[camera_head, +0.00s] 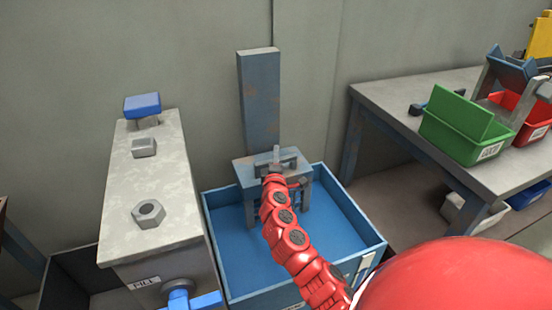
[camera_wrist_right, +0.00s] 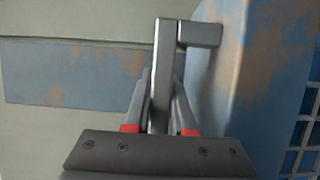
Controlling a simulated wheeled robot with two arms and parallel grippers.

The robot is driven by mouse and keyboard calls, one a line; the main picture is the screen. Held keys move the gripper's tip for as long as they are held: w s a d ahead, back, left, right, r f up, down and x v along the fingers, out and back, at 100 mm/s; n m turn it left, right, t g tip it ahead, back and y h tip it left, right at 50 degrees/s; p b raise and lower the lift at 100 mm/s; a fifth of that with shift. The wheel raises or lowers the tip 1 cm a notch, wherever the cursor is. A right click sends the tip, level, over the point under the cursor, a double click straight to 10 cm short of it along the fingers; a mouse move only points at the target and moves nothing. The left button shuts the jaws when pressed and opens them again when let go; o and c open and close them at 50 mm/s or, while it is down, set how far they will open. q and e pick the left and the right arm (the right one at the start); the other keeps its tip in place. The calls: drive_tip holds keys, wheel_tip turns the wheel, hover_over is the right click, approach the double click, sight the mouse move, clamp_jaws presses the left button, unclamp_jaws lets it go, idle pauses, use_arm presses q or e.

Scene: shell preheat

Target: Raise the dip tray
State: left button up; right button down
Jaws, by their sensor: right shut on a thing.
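A worn blue-grey carriage with legs (camera_head: 243,172), which I take for the dip tray, stands in front of an upright blue-grey post (camera_head: 260,95). Its lower part is inside a blue open bin (camera_head: 349,213). A grey bar handle (camera_head: 277,152) sits at its top. My right gripper (camera_head: 273,172) reaches the handle from the front. In the right wrist view, my right gripper (camera_wrist_right: 160,95) is shut on the grey handle (camera_wrist_right: 168,35), with a worn blue face beside it and a blue grid at the right edge. My left gripper is not in view.
A grey tank (camera_head: 165,180) labelled FILL, with a blue valve handle (camera_head: 190,300), stands close on the left. A grey table (camera_head: 400,100) with green (camera_head: 465,125) and red (camera_head: 520,110) bins is on the right. The wall is close behind the post.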

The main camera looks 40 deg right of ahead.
wheel_tip(320, 180, up, 21)
drive_tip(key=p, duration=1.4)
drive_tip(key=c, duration=0.8)
unclamp_jaws()
drive_tip(key=shift+o, duration=0.2)
drive_tip(key=shift+f, duration=0.1)
drive_tip(key=p+v, duration=0.1)
drive_tip(key=v, duration=1.6)
drive_tip(key=shift+s+p, duration=0.15)
drive_tip(key=shift+p, duration=0.2)
